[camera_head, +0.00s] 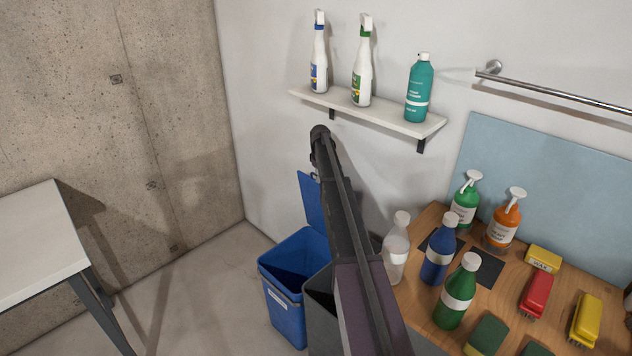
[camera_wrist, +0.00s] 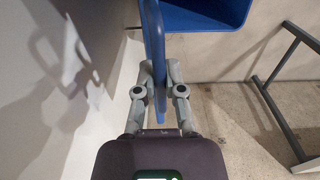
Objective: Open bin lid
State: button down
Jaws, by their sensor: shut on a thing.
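The blue bin (camera_head: 286,295) stands on the floor against the white wall, with a pale label on its front. Its blue lid (camera_head: 312,200) is raised and stands steeply upright at the back of the bin, so the bin's inside shows. My arm covers part of the lid and the bin's right side in the head view. In the wrist view my gripper (camera_wrist: 160,68) is shut on the lid (camera_wrist: 153,45), seen edge-on between the two fingers. The bin (camera_wrist: 205,14) shows at the top of that view.
A dark grey bin (camera_head: 320,305) stands right of the blue one, partly hidden by my arm. A wooden counter (camera_head: 420,235) with bottles and brushes is at the right. A shelf (camera_head: 370,112) with bottles hangs above. A white table (camera_head: 40,240) stands left; floor between is clear.

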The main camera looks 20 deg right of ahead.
jog(key=w+d, duration=0.2)
jog(key=d, duration=0.6)
jog(key=shift+w+r, duration=0.15)
jog(key=shift+w, duration=0.15)
jog(key=c, duration=0.7)
grip_release()
jog(key=shift+a, duration=0.1)
jog(key=shift+r+p, duration=0.25)
jog(key=shift+p, duration=0.15)
